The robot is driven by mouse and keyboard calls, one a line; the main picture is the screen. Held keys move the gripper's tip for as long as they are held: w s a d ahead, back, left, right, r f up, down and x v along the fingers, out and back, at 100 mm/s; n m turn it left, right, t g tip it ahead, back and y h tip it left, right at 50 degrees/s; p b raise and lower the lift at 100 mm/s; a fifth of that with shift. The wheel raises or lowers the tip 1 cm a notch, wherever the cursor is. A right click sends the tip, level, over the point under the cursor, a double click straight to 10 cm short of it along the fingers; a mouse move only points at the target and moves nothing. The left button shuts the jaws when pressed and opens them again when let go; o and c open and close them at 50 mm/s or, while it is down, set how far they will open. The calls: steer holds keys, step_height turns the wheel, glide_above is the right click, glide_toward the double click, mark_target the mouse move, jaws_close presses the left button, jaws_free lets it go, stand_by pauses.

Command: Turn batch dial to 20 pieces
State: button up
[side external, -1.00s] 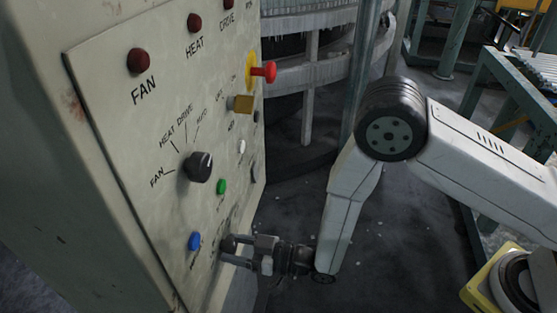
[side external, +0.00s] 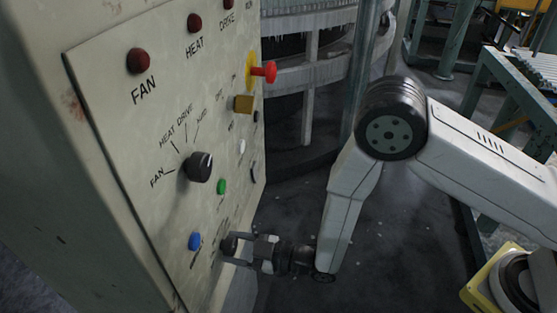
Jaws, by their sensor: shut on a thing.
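The control panel (side external: 110,120) is a worn cream plate seen at a steep angle. A small dark dial (side external: 229,244) sits low on its right side, beside the blue button. My gripper (side external: 236,248) reaches it from the right and is shut on this dial. The fingers partly cover the dial, and the lettering around it is too small and slanted to read, so its setting cannot be told.
A larger black selector knob (side external: 198,167) marked FAN, HEAT, DRIVE, AUTO is above. Blue (side external: 194,241) and green (side external: 221,187) buttons are close by. A red mushroom button (side external: 264,72) and a brass-coloured switch (side external: 243,103) protrude higher up. Open floor lies right of the panel.

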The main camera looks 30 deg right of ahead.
steer(key=o, duration=1.3)
steer(key=shift+s+d, duration=0.1)
steer(key=shift+v, duration=3.8)
steer(key=shift+r, duration=0.1)
